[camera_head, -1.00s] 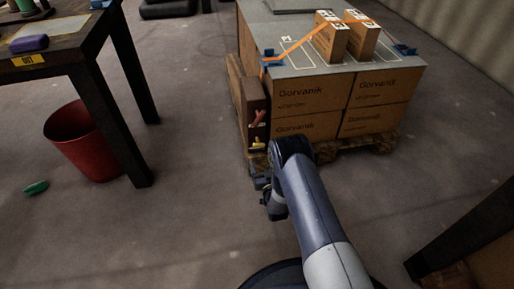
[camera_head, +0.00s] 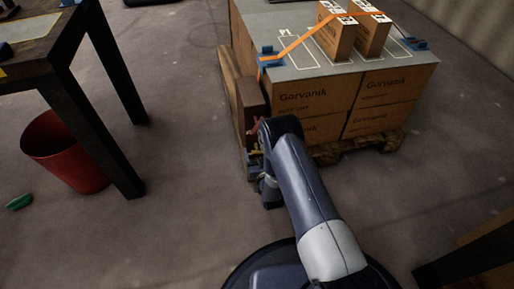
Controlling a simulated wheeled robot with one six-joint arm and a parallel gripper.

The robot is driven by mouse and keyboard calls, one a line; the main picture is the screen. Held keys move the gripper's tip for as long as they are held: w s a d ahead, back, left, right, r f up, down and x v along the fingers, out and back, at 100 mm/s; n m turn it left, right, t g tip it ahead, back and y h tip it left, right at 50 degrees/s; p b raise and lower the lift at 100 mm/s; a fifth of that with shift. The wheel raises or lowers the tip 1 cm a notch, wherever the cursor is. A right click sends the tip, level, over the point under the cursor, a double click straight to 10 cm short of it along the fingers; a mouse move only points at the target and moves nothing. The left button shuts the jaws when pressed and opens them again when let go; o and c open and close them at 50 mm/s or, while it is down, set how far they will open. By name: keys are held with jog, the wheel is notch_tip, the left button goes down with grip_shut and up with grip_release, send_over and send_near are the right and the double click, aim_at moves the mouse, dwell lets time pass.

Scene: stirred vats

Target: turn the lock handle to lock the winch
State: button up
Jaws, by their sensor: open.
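A brown upright box (camera_head: 247,98) stands against the left side of the carton stack. On its front is a small red part (camera_head: 255,127), which may be the lock handle; my arm partly covers it. A yellow bit beside my arm is mostly hidden. I cannot make out a winch or how the handle is turned. My gripper (camera_head: 267,196) hangs low in front of the box, below the red part, open. It appears apart from the red part; its fingertips are too small and dark to show clearly.
Cartons (camera_head: 305,95) sit on a wooden pallet (camera_head: 365,147); a grey top (camera_head: 300,62) carries two small boxes under an orange strap (camera_head: 300,42) with blue fittings. A dark table (camera_head: 90,95) and red bin (camera_head: 70,150) stand left. A green object (camera_head: 19,202) lies on open floor.

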jog(key=c, duration=0.9)
jog(key=shift+m, duration=3.1)
jog(key=o, duration=0.9)
